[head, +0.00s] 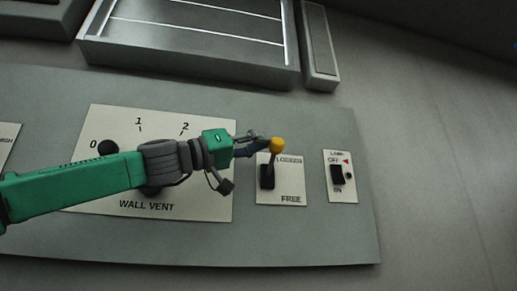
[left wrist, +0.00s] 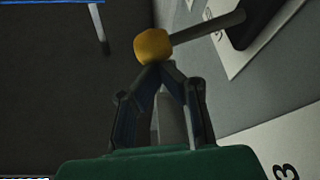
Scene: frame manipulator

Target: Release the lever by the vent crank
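The lever by the vent crank has a yellow knob (head: 277,145) and a thin shaft rising from a black base on a white plate (head: 292,186) marked LOCKED at the top and FREE at the bottom. The knob is at the LOCKED end. My left gripper (head: 264,144) reaches in from the left, its fingertips at the knob. In the left wrist view the fingers (left wrist: 158,68) converge, tips together, right against the near side of the yellow knob (left wrist: 153,46); I see no knob between them. Contact is hard to judge. My right gripper is not in view.
The WALL VENT plate (head: 205,200) lies behind my left arm; its black crank knob (head: 108,148) is near 0 and the crank is partly covered. A small switch plate (head: 341,190) sits right of the lever. A metal vent box (head: 190,50) is above.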

